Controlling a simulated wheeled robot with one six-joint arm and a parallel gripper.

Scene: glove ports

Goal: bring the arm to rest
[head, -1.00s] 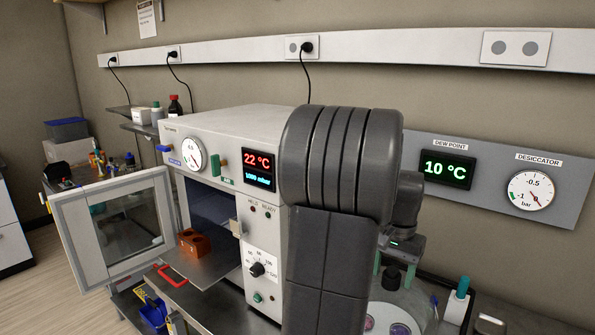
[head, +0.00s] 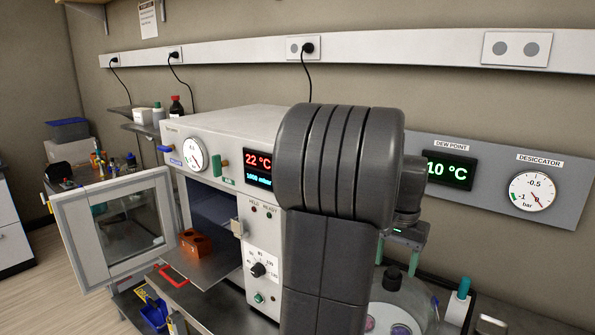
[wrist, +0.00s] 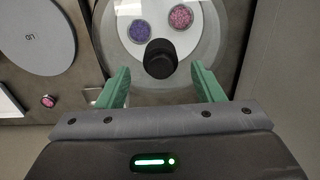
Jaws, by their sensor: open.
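My gripper (wrist: 161,88) shows in the wrist view with its two green fingers apart and nothing between them. The black knob (wrist: 160,58) of a clear domed desiccator (wrist: 205,62) lies beyond the fingertips, and I cannot tell the gap between them. Purple and pink contents show through the glass. In the head view my gripper (head: 398,252) is partly hidden behind my own arm, above the desiccator (head: 410,292) and its black knob (head: 391,278).
A white vacuum oven (head: 235,125) stands left of my arm, its glass door (head: 120,225) swung open. An orange-brown block (head: 196,242) sits on its shelf (head: 215,268). A teal-capped bottle (head: 460,298) stands right of the desiccator. A gauge panel (head: 500,180) is behind.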

